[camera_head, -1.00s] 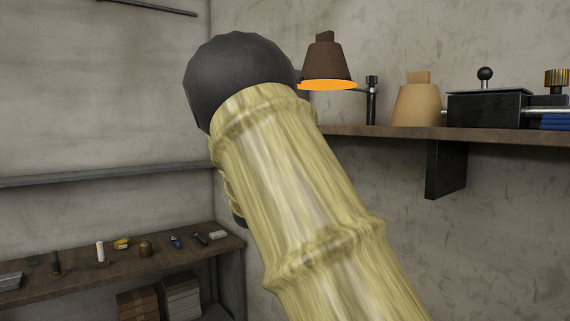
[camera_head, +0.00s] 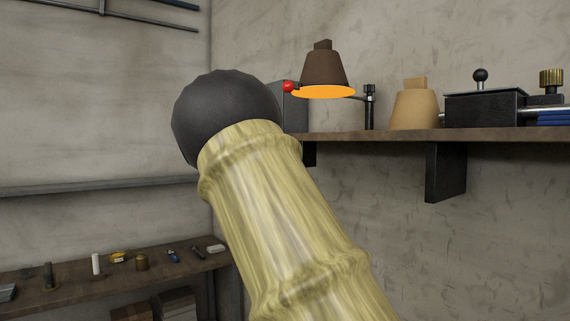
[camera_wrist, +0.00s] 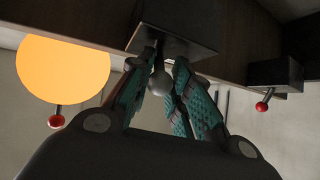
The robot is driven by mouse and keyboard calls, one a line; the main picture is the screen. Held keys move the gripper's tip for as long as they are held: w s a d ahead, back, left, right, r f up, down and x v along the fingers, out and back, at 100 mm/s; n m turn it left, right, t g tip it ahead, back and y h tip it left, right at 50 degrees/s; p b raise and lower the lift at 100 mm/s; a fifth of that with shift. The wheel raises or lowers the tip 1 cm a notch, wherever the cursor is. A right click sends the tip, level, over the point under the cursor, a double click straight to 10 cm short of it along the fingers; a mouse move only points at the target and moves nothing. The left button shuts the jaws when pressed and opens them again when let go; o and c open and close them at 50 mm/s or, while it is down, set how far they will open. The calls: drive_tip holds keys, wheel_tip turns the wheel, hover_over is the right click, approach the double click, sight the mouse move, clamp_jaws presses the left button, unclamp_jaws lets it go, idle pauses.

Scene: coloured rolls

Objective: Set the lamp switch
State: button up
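The lamp (camera_head: 323,67) has a brown shade with a glowing orange underside and stands above the wall shelf. Its bright disc (camera_wrist: 62,68) fills the upper left of the wrist view. My gripper (camera_wrist: 166,62) shows in the wrist view, with two teal-padded fingers close together. A small grey ball (camera_wrist: 160,84) lies between the fingers, below a dark plate (camera_wrist: 176,38); contact with both pads is unclear. I cannot tell which part is the lamp switch. In the head view my arm hides the gripper.
A red knob (camera_head: 288,86) shows beside the lamp. In the wrist view, one red knob (camera_wrist: 56,121) is below the disc and another (camera_wrist: 263,106) hangs by a dark box (camera_wrist: 275,73). A tan cone (camera_head: 415,110) and black box (camera_head: 486,109) stand on the shelf (camera_head: 400,135).

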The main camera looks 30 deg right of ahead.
drive_tip(key=o, duration=0.5)
drive_tip(key=shift+a, duration=0.1)
drive_tip(key=v, duration=1.2)
